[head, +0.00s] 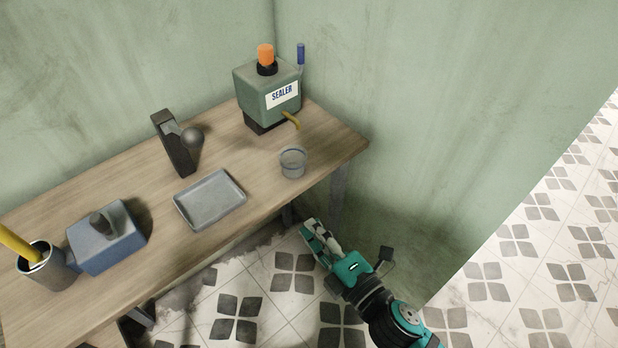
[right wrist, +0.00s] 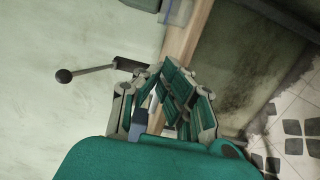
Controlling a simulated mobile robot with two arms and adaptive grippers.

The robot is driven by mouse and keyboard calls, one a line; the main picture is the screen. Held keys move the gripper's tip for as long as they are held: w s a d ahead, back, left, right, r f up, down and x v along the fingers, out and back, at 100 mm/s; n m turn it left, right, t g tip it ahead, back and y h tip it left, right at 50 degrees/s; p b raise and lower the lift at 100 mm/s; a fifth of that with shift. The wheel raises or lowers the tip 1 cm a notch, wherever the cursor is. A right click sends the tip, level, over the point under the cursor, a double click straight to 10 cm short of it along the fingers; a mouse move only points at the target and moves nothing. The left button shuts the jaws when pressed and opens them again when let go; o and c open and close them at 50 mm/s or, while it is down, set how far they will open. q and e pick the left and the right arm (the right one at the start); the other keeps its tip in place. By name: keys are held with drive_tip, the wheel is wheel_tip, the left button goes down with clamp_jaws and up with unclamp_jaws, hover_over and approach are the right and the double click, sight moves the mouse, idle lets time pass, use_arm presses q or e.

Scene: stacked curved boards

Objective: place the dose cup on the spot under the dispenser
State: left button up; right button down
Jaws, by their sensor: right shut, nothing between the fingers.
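The dose cup (head: 293,163), a small grey see-through cup, stands upright on the table near its right end. The dispenser (head: 268,92) is a green box labelled SEALER with an orange top, and its brass spout (head: 291,120) points over the table behind the cup. The cup is apart from the spout, nearer the front edge. I cannot make out a marked spot under the spout. My right gripper (head: 309,233) is shut and empty, off the table's front edge and below the cup in the picture. Its fingers also show in the right wrist view (right wrist: 170,97). My left gripper is not in view.
A grey tray (head: 211,199) lies left of the cup on the wooden table (head: 262,160). A dark upright tool (head: 175,143), a blue block with a knob (head: 106,240) and a dark pot (head: 47,268) stand further left. Green walls (head: 420,90) border the table.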

sight(304, 163)
drive_tip(key=x, duration=0.3)
drive_tip(key=p+x, duration=0.1)
drive_tip(key=x, duration=0.3)
drive_tip(key=p+x, duration=0.1)
drive_tip(key=x, duration=0.2)
drive_tip(key=shift+a+r, duration=0.25)
drive_tip(key=shift+r, duration=0.15)
drive_tip(key=shift+w+d+f, duration=0.1)
drive_tip(key=shift+w+d, duration=0.05)
drive_tip(key=shift+w, duration=0.45)
drive_tip(key=shift+w+d, duration=0.2)
drive_tip(key=shift+w, duration=0.4)
drive_tip(key=shift+w+d, duration=0.25)
drive_tip(key=shift+w, duration=0.3)
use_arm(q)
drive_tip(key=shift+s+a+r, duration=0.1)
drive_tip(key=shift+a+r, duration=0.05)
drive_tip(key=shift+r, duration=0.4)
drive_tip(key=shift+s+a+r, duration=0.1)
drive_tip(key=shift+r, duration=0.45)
use_arm(e)
drive_tip(key=shift+w, duration=0.1)
drive_tip(key=w, duration=0.2)
drive_tip(key=w+d, duration=0.1)
drive_tip(key=w, duration=0.4)
drive_tip(key=shift+w+d, duration=0.1)
drive_tip(key=shift+d, duration=0.3)
